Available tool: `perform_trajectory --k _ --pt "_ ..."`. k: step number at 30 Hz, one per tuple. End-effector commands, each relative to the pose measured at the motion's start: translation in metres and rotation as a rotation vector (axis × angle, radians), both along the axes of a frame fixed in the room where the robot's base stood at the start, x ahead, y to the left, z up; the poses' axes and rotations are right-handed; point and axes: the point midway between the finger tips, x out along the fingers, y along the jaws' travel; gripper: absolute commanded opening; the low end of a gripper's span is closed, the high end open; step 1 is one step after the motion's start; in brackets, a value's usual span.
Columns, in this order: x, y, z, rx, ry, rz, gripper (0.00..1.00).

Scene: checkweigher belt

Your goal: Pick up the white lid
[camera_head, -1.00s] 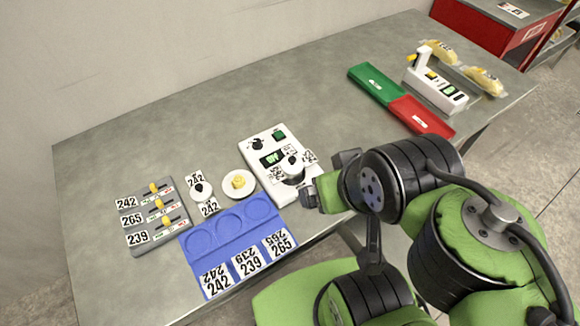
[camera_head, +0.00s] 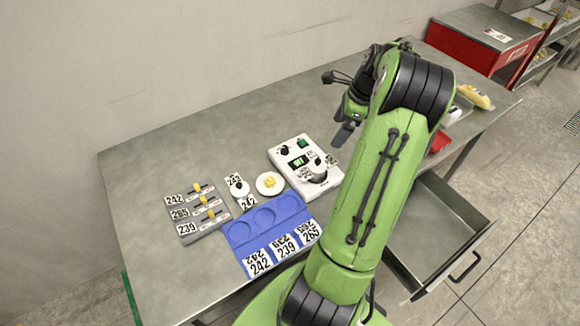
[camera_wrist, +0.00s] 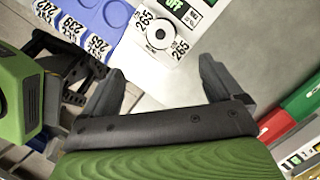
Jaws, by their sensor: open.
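The white lid (camera_head: 270,184) appears to be the round white disc with a yellow knob, lying on the table between the blue tray and the scale in the head view. I cannot make it out for sure in the wrist view. My gripper (camera_head: 338,106) is raised above the table, to the right of and beyond the lid, apart from it. In the wrist view my gripper (camera_wrist: 160,85) has its two dark fingers spread wide with nothing between them.
The blue tray (camera_head: 238,232) carries number tags. A grey panel (camera_head: 190,215) with yellow-knobbed sliders sits left. An open drawer (camera_head: 430,240) juts out at right. The table's back left is clear.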

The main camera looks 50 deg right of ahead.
Motion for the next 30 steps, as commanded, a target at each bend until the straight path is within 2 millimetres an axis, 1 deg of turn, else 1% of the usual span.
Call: perform_trajectory --k 9,12,17,21,24,30 --pt "0.018 0.014 -0.074 0.006 0.003 0.002 0.93" --pt "0.023 0.016 -0.092 0.003 0.002 0.001 0.93" --pt "0.026 0.02 -0.109 0.004 0.004 0.001 0.93" --pt "0.031 0.025 -0.136 0.004 0.003 0.003 0.93" --pt "0.034 0.026 -0.148 0.002 0.002 0.002 0.93" --pt "0.035 0.026 -0.151 -0.001 0.002 0.001 0.93"
